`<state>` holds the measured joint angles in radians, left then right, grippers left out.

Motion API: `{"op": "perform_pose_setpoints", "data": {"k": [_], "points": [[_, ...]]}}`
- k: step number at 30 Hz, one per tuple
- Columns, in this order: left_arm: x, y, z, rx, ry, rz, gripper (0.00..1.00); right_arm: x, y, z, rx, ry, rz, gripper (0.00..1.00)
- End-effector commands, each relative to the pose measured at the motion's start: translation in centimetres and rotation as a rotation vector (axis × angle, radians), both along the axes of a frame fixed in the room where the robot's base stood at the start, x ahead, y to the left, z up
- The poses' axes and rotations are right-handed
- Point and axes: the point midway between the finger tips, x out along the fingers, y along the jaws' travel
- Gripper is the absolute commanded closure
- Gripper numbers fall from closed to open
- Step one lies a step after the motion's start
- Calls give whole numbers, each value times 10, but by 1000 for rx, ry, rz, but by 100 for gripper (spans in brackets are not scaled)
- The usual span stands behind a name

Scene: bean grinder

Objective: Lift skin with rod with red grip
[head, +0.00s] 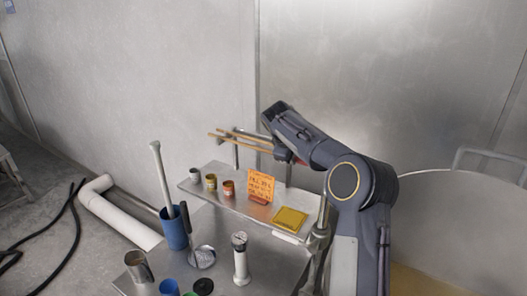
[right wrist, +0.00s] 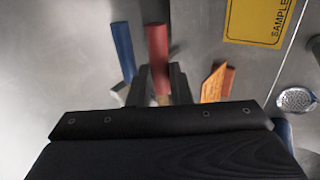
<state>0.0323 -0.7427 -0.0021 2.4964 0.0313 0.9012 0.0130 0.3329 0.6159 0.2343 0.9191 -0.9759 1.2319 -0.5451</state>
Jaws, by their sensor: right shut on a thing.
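My right gripper (right wrist: 160,75) is shut on the red grip (right wrist: 157,45), which stands out between its two fingers in the right wrist view. In the head view my right gripper (head: 278,140) is above the back of the steel shelf, seen from behind its arm. Thin tan rods (head: 232,138) reach left from near it; I cannot tell which belongs to the red grip. A blue grip (right wrist: 122,48) lies just left of the red one, apart from the fingers. I cannot make out the skin in either view. My left gripper is not in view.
The shelf (head: 190,187) holds small cups (head: 211,182), an orange note (head: 260,185) and a yellow pad (head: 290,219). In front are a blue cup (head: 174,230) with a tall pestle-like rod, a ladle (head: 203,257) and a white cylinder (head: 241,262). A metal wall stands behind.

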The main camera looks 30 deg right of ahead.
Motion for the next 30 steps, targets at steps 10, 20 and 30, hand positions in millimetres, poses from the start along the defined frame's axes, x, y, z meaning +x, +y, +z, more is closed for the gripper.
{"op": "perform_pose_setpoints", "data": {"k": [10,20,30], "points": [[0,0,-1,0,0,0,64,1,0,8,-1,-3,-1,100],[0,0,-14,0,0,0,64,-14,23,62,-1,-8,3,100],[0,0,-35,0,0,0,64,-57,81,110,0,-5,4,100]]}}
